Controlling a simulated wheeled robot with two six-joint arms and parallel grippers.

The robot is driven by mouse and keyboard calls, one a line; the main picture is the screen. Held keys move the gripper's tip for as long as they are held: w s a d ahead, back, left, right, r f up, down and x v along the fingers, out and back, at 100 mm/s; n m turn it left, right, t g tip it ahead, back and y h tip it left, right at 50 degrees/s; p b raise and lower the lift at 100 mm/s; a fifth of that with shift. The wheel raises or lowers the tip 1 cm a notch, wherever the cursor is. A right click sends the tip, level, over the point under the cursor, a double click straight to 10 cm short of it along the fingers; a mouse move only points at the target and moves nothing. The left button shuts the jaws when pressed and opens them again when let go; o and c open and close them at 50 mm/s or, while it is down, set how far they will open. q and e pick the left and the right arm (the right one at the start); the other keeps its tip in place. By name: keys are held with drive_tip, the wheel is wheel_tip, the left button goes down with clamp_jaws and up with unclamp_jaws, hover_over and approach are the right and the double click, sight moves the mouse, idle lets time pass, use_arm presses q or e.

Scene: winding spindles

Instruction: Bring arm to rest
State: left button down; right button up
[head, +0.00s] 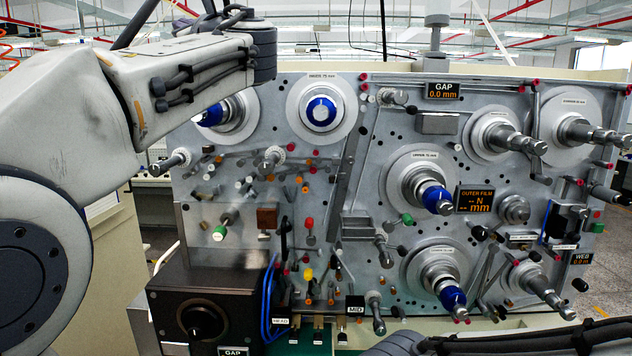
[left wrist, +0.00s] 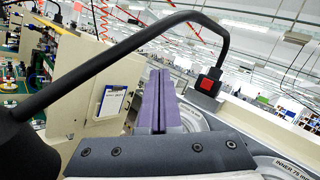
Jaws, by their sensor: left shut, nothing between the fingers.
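My left arm (head: 185,75) comes in from the left of the head view and is raised in front of the upper left of the winding machine. In the left wrist view my left gripper (left wrist: 160,78) has its two purple fingers shut together, with nothing between them. The fingers point up and away, toward the room behind, and touch nothing that I can see. My right gripper does not show in either view; only a dark piece at the bottom right of the head view may be part of my right arm.
The machine's grey panel (head: 388,150) carries several spindles, some with blue cores such as the one at upper centre (head: 321,110). A black box with a knob (head: 203,323) stands at lower left.

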use_arm(q)
drive_tip(key=s+d+f+n+g+h+b, duration=0.2)
drive_tip(key=d+f+h, duration=0.15)
drive_tip(key=f, duration=0.95)
drive_tip(key=s+d+f+n+g+h+b, duration=0.1)
drive_tip(key=s+d+f+g+h+b, duration=0.2)
drive_tip(key=f, duration=1)
drive_tip(key=s+d+f+n+g+h+b, duration=0.15)
drive_tip(key=d+f+h, duration=0.3)
drive_tip(key=f, duration=0.85)
drive_tip(key=s+d+f+n+g+h+b, duration=0.2)
drive_tip(key=s+f+n+g, duration=0.3)
drive_tip(key=s+f, duration=0.9)
drive_tip(key=s+d+f+n+g+h+b, duration=0.2)
drive_tip(key=s+d+f+n+g, duration=0.2)
drive_tip(key=s+f, duration=0.9)
drive_tip(key=shift+s+f+n+g+b, duration=0.35)
drive_tip(key=shift+f+n+b, duration=0.05)
drive_tip(key=shift+f+n, duration=0.35)
